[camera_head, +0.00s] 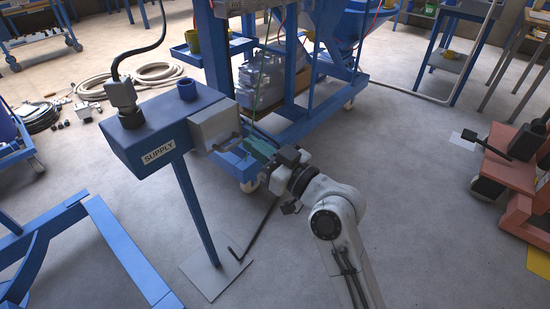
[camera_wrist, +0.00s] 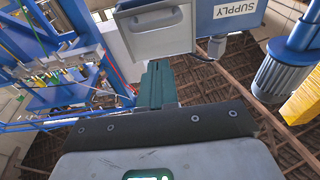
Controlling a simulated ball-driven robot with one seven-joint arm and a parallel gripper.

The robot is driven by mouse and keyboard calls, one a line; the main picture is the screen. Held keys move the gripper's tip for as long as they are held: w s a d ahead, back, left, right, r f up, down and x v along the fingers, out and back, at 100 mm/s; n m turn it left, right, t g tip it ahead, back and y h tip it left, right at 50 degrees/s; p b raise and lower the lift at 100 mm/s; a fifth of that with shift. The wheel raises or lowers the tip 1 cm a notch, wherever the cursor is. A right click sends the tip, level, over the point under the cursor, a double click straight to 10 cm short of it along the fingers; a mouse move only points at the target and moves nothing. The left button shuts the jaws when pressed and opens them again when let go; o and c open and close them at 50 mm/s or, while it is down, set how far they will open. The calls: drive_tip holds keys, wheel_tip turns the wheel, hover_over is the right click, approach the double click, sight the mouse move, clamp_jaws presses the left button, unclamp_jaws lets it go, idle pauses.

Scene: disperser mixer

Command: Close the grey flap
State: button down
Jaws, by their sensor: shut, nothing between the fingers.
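The grey flap (camera_head: 214,122) is at the right end of the blue supply box (camera_head: 150,130), which stands on a blue post. In the wrist view the grey flap (camera_wrist: 153,35) fills the top middle, with a bar handle on its face, beside the blue box's SUPPLY label (camera_wrist: 235,11). I cannot tell from these views how far the flap stands open. My gripper (camera_head: 250,143) has green fingers held together just right of the flap. In the wrist view my gripper (camera_wrist: 158,66) points at the flap's lower edge, with nothing between the fingers. Whether the fingertips touch the flap is unclear.
A blue wheeled machine frame (camera_head: 300,120) stands close behind my gripper. The post's base plate (camera_head: 215,270) lies on the floor, with a dark rod near it. Another blue frame (camera_head: 90,210) is at the left. Open floor lies to the right of my arm.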

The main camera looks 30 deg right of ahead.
sight(235, 145)
drive_tip(key=shift+w+a+f+b, duration=0.3)
drive_tip(key=shift+w+f, duration=0.3)
drive_tip(key=shift+w, duration=0.15)
drive_tip(key=shift+w+a+f+b, duration=0.2)
drive_tip(key=shift+w+a+f, duration=0.05)
drive_tip(key=shift+w+f, duration=0.4)
drive_tip(key=shift+w+f, duration=0.1)
drive_tip(key=shift+w+f+b, duration=0.15)
drive_tip(key=shift+f+b, duration=0.2)
drive_tip(key=shift+b, duration=0.7)
drive_tip(key=shift+w+a+f+b, duration=0.1)
drive_tip(key=shift+w+a+b, duration=0.1)
drive_tip(key=shift+b, duration=0.75)
